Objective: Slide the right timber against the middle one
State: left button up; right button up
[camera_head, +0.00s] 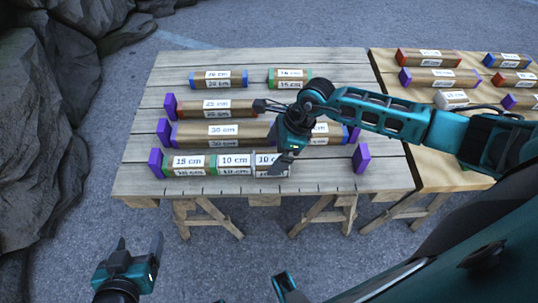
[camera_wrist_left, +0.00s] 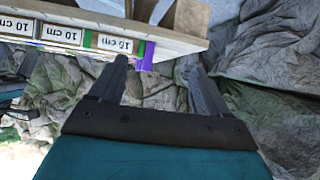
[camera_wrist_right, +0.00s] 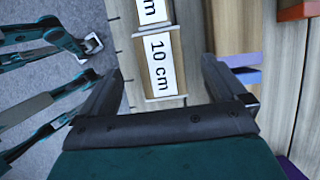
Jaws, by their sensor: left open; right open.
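The right timber (camera_head: 262,160), marked 10 cm, lies in the front row on the table, very close to the middle timber (camera_head: 234,161), also marked 10 cm. I cannot tell if they touch. Left of the middle one lies the green-ended 15 cm timber (camera_head: 187,162). My right gripper (camera_head: 279,163) is open, over the right end of the right timber and partly hiding it. In the right wrist view the right timber (camera_wrist_right: 160,70) shows between the open fingers; contact is unclear. My left gripper (camera_head: 140,243) is open and empty, off the table's front left.
Purple blocks stand at the front row's left (camera_head: 155,162) and right (camera_head: 361,158), with bare planks before the right one. A long 30 cm timber (camera_head: 220,133) lies just behind. A second table (camera_head: 425,170) with more timbers adjoins on the right.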

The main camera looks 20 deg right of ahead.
pick_arm(q)
jog(key=shift+s+a+p, duration=0.25)
jog(key=shift+s+p, duration=0.05)
jog(key=shift+p, duration=0.05)
pick_arm(e)
jog(key=v, duration=0.7)
jog(key=shift+r, duration=0.3)
pick_arm(q)
jog(key=shift+f, duration=0.1)
